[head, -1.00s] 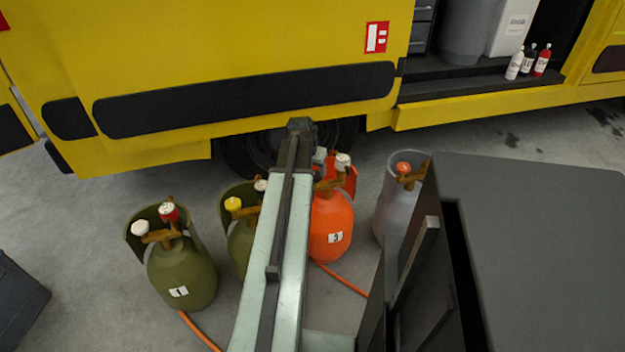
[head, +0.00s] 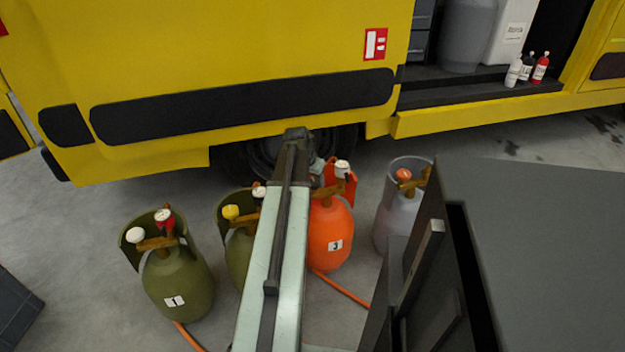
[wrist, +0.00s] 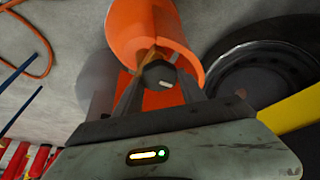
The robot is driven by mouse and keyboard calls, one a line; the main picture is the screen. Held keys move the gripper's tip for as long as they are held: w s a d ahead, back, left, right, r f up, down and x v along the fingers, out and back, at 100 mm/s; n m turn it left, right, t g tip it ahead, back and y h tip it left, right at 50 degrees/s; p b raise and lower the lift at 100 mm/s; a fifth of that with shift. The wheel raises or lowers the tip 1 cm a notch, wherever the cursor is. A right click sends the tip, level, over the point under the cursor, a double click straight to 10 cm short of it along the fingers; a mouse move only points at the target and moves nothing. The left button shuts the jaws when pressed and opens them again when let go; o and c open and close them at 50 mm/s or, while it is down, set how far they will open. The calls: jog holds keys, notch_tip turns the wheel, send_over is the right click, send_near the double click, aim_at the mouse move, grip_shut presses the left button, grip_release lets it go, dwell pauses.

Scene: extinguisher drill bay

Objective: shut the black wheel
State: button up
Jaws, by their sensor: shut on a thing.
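The black wheel (wrist: 157,74), with a pale mark on its face, sits on the brass valve of the orange cylinder (wrist: 150,28) in the wrist view. My gripper (wrist: 160,84) has a finger on each side of the wheel and is shut on it. In the head view the orange cylinder (head: 330,237), labelled 3, stands upright just right of my arm. A white wheel (head: 342,168) shows on its valve there. My arm hides the black wheel and my fingertips in the head view.
Green cylinders (head: 178,285) stand to the left, one partly behind my arm. A grey cylinder (head: 398,215) stands to the right. The yellow truck (head: 230,50) and its tyre (head: 235,163) are close behind. Orange hoses (head: 342,288) lie on the floor.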

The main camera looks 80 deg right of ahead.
jog(key=shift+w, duration=0.1)
jog(key=o, duration=1.1)
jog(key=s+p+v, duration=0.1)
jog(key=p+v, duration=0.6)
jog(key=shift+w+a+r, duration=0.2)
jog(key=shift+w+r, duration=0.15)
jog(key=shift+w, duration=0.1)
